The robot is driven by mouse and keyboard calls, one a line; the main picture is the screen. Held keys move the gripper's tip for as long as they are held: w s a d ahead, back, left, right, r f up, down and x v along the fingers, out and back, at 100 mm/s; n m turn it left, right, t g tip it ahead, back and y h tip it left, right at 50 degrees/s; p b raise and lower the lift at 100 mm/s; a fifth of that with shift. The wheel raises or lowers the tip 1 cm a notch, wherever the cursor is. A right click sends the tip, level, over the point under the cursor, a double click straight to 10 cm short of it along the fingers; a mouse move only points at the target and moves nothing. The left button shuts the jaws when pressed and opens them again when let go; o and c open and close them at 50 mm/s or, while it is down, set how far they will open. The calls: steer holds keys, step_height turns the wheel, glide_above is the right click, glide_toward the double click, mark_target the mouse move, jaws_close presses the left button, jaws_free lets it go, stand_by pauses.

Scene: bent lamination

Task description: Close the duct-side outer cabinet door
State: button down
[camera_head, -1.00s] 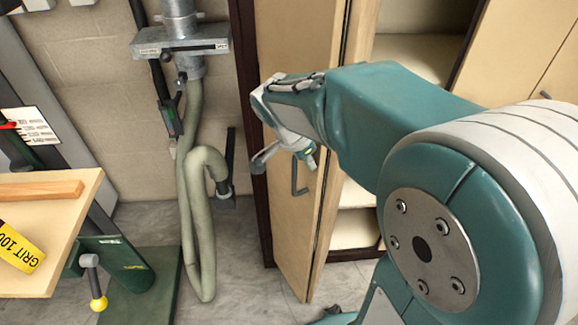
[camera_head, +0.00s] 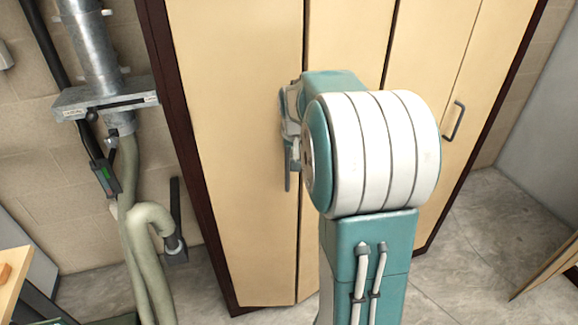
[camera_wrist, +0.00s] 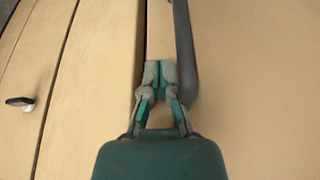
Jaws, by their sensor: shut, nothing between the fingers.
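The duct-side outer door (camera_head: 235,130) is the left tan panel, hinged beside the dark cabinet frame in the head view. It stands nearly flat, its right edge slightly proud, meeting the adjoining panel (camera_head: 346,35) at a seam. Its grey bar handle (camera_head: 288,170) is near that edge and shows large in the wrist view (camera_wrist: 184,50). My gripper (camera_wrist: 159,75) is shut and empty, close to the panel seam and just left of the handle in the wrist view. Whether it touches the door or handle I cannot tell.
A metal duct (camera_head: 95,50) and green hose (camera_head: 135,230) hang left of the cabinet. A right-hand cabinet door (camera_head: 490,70) with its own handle (camera_head: 453,120) looks shut. A bench corner (camera_head: 12,285) shows at lower left.

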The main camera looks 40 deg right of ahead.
steer(key=w+d+n+y, duration=0.1)
steer(key=w+d+n, duration=0.2)
steer(key=w, duration=0.3)
steer(key=shift+w+d+n+t, duration=0.25)
steer(key=shift+d+n+t, duration=0.05)
steer(key=shift+d, duration=0.1)
steer(key=shift+r, duration=0.15)
steer(key=shift+w, duration=0.1)
